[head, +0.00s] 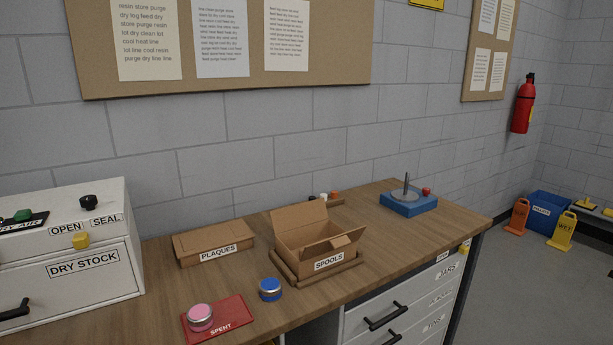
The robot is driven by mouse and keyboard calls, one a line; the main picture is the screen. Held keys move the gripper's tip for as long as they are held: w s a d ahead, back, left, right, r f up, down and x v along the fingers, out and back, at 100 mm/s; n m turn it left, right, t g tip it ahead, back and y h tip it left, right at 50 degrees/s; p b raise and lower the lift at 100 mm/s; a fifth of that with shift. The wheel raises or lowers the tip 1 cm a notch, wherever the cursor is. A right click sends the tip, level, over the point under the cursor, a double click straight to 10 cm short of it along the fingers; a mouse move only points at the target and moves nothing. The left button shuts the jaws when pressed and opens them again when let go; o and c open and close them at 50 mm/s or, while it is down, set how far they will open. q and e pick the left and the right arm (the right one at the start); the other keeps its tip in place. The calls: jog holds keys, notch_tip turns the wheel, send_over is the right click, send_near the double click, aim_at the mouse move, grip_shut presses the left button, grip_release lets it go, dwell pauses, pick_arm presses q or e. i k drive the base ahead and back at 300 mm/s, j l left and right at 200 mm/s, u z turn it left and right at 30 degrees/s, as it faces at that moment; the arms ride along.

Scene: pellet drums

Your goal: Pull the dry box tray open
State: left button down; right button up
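The dry box (75,225) is a white cabinet on the left end of the wooden bench. Its front tray (90,285) is labelled DRY STOCK and looks shut. A black bar handle (14,310) sits low on the tray front, at the left edge of the head view. A yellow latch (81,241) is above the tray, under the words OPEN and SEAL. A black knob (88,202) stands on top. The left part of the box is cut off by the frame. Neither of my grippers is in view.
On the bench are a PLAQUES box (215,243), an open SPOOLS box (318,243), a blue-lidded jar (270,290), a pink-lidded jar (200,318) on a red SPENT mat (228,310), and a blue device (408,202). Labelled drawers (400,310) are below. Bare wood lies right of the dry box.

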aim_at(29, 292)
jog(key=u, duration=1.55)
jog(key=i+j, duration=0.35)
jog(key=k+j+u, duration=0.05)
jog(key=j, duration=0.05)
